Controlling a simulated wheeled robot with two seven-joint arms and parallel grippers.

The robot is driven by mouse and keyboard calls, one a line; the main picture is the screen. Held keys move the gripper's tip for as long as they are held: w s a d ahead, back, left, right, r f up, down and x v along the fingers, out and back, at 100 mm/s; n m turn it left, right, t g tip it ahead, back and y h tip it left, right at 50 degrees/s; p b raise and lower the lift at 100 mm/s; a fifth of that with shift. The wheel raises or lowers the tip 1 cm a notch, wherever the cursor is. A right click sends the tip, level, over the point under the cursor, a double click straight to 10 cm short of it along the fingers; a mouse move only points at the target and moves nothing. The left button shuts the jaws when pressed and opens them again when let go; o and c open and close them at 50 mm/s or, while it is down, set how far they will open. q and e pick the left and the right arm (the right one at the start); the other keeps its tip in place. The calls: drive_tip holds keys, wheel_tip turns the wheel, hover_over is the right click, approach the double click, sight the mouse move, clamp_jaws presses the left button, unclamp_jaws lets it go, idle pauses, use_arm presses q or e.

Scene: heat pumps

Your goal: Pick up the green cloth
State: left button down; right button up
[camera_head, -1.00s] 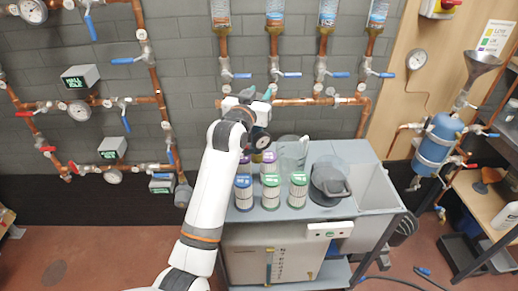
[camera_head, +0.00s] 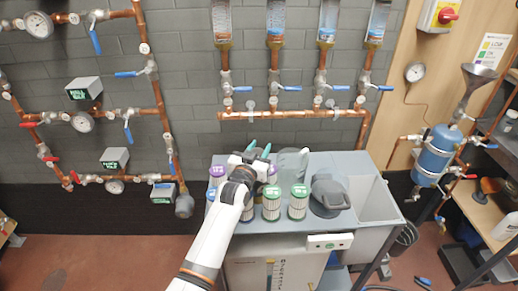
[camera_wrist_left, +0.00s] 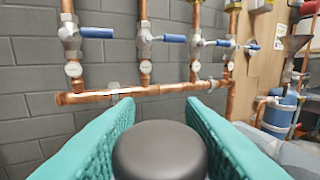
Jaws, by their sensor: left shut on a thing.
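I see no green cloth in either view. My left gripper (camera_head: 258,152) is low over the back left of the grey bench, among the filter canisters. Its two teal fingers are apart, one on each side of a dark grey round-topped thing (camera_wrist_left: 160,152) in the left wrist view. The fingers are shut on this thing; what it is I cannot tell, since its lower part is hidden. In the head view my wrist hides what the fingers hold. My right gripper is not in view.
Copper pipes with blue-handled valves (camera_head: 275,89) line the wall behind.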

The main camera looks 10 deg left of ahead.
use_arm(q)
drive_tip(key=shift+r, duration=0.15)
drive_tip(key=c, duration=1.3)
unclamp_jaws()
drive_tip(key=shift+f, duration=0.2)
drive_tip(key=o, duration=0.4)
drive_tip(key=shift+c, duration=0.2)
drive_tip(key=shift+r, duration=0.15)
